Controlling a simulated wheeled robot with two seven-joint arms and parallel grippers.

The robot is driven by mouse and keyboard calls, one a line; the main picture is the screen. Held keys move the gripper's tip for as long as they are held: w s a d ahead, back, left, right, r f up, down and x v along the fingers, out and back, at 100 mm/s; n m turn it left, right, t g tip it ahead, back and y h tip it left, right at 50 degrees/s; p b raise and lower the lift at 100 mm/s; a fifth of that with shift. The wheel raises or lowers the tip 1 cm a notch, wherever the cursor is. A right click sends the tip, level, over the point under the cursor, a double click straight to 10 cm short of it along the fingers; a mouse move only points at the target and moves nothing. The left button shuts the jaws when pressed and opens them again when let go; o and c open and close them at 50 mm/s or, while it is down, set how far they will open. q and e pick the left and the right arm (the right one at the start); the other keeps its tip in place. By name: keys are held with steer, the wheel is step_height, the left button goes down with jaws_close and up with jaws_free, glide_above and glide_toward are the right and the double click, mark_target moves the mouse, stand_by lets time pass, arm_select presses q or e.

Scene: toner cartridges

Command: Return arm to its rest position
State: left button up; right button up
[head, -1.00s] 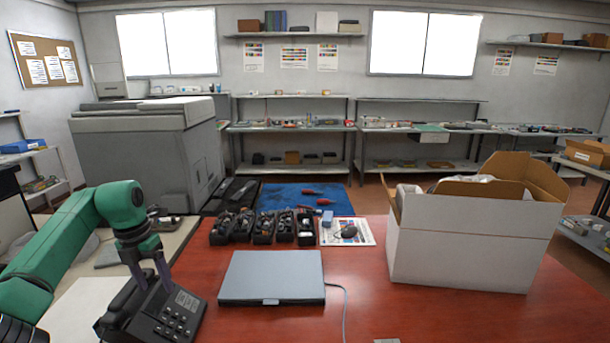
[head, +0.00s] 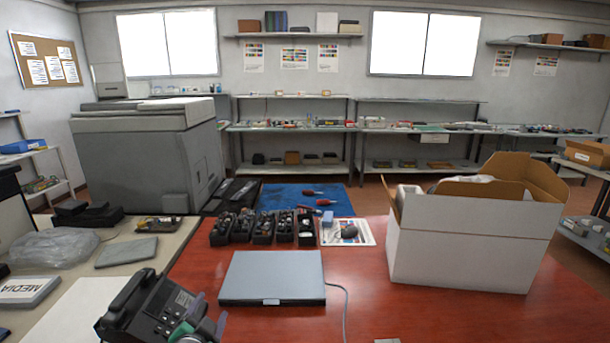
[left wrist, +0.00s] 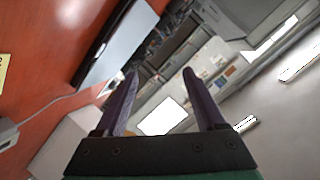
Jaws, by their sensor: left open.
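My left gripper (head: 211,312) is low at the bottom of the head view, just right of the black desk phone (head: 140,310), and partly covers it. Its fingers are apart with nothing between them. In the left wrist view both dark fingers (left wrist: 160,76) point up, spread, with the room seen tilted between them. My left arm shows only as a green part at the bottom edge; the rest is out of view. My right gripper is not in view.
A closed grey laptop (head: 273,276) lies on the red table (head: 370,310), close to the gripper. A white open carton (head: 470,240) stands at the right. Black trays of parts (head: 263,229) sit behind the laptop. Red tabletop between laptop and carton is clear except for a cable.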

arm_select(q)
steer(key=s+a+f+n+g, duration=0.1)
steer(key=s+f+n+g, duration=0.1)
steer(key=s+f+g, duration=0.45)
steer(key=s+f+n+g+h, duration=0.1)
steer(key=s+f+n, duration=0.15)
steer(key=s, duration=0.65)
steer(key=s+a+f+n+g, duration=0.1)
steer(key=s+f+g, duration=0.2)
steer(key=s+f, duration=0.3)
steer(key=s+f+g, duration=0.2)
steer(key=s+f, duration=0.1)
steer(key=f, duration=1.7)
steer(key=s+a+f, duration=0.2)
steer(key=s+f, duration=1.4)
steer(key=s, duration=0.2)
steer(key=shift+a+g, duration=0.35)
steer(key=shift+g, duration=0.1)
steer(key=shift+f, duration=0.1)
